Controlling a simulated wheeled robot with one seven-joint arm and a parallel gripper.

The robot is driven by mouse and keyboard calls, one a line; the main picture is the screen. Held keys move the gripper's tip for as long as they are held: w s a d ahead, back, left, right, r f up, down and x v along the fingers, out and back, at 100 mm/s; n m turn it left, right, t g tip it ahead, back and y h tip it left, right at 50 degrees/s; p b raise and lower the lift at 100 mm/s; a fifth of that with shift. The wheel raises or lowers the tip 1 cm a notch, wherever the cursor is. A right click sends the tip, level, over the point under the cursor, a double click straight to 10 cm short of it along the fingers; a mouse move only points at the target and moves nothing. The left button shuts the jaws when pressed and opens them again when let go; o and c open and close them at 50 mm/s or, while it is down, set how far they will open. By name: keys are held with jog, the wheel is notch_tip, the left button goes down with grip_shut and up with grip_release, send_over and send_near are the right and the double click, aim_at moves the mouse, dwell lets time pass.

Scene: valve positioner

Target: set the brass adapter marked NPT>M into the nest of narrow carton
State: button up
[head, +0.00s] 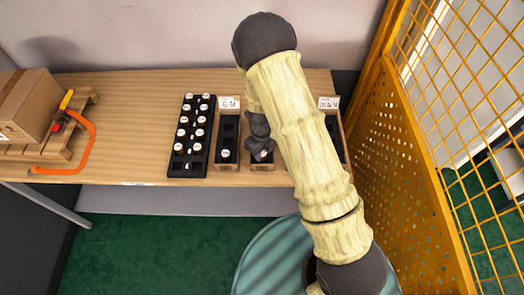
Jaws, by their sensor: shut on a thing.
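My gripper (261,153) points down over the middle narrow carton (263,167), close to its front end. It is shut on a small piece, taken as the brass adapter, which is mostly hidden by the fingers; its marking cannot be read. The middle carton is largely covered by my gripper and arm. A left narrow carton (228,118) with dark nests holds one white-topped piece (226,154) at its front. A right narrow carton (342,150) is partly behind my arm. The small card labels (229,103) are too small to read surely.
A black tray (177,174) left of the cartons holds several white-topped round pieces in two columns. A yellow mesh fence (412,130) closes the right side.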

jog(key=o, duration=1.1)
jog(key=shift+r, duration=0.15)
notch_tip(320, 180, up, 17)
jog(key=shift+r+b, duration=0.1)
jog(key=shift+b, duration=0.5)
